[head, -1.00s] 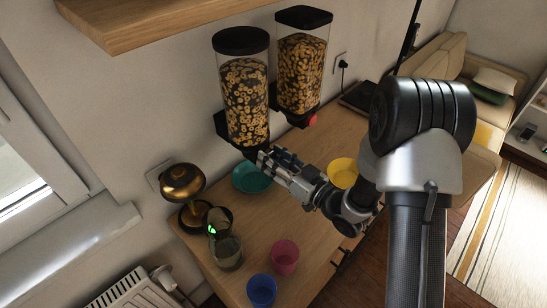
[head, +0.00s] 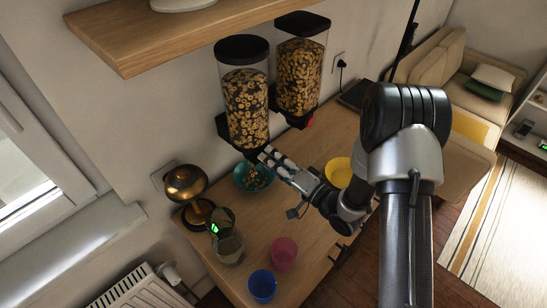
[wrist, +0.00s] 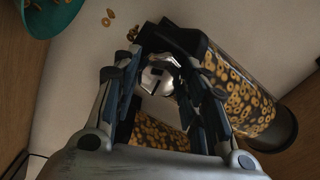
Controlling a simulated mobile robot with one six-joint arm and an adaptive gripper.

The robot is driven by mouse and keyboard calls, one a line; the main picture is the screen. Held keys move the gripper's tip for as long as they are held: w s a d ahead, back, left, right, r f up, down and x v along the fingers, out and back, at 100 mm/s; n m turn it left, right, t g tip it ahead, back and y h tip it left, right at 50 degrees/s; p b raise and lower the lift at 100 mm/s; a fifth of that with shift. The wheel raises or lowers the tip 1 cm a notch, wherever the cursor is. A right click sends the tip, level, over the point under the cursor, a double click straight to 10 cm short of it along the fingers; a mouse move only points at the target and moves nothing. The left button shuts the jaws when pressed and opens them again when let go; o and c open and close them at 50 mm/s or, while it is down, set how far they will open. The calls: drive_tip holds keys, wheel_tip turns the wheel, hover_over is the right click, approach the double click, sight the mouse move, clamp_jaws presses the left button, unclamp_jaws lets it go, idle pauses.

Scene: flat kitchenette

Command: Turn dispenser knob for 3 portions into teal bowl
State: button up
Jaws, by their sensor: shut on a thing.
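The left cereal dispenser (head: 245,100) hangs on the wall, filled with ring cereal. My gripper (head: 268,152) is at its bottom outlet. In the wrist view my gripper (wrist: 155,75) is shut on the dispenser's silver knob (wrist: 157,77), with a finger on each side. The teal bowl (head: 240,183) sits on the counter below this dispenser and holds some cereal rings. The bowl also shows at the top left of the wrist view (wrist: 40,34). A few loose rings (wrist: 108,17) appear between bowl and outlet there.
A second dispenser (head: 299,75) hangs to the right. A yellow bowl (head: 338,172), pink cup (head: 284,253), blue cup (head: 262,287), glass jug (head: 227,245) and brass lamp (head: 186,184) stand on the counter (head: 250,225). A wooden shelf (head: 170,35) is above.

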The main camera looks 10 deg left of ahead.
drive_tip(key=shift+m+p, duration=0.4)
drive_tip(key=shift+m, duration=0.7)
drive_tip(key=o, duration=1.1)
drive_tip(key=shift+c, duration=0.2)
drive_tip(key=shift+d, duration=0.1)
drive_tip(key=v, duration=1.2)
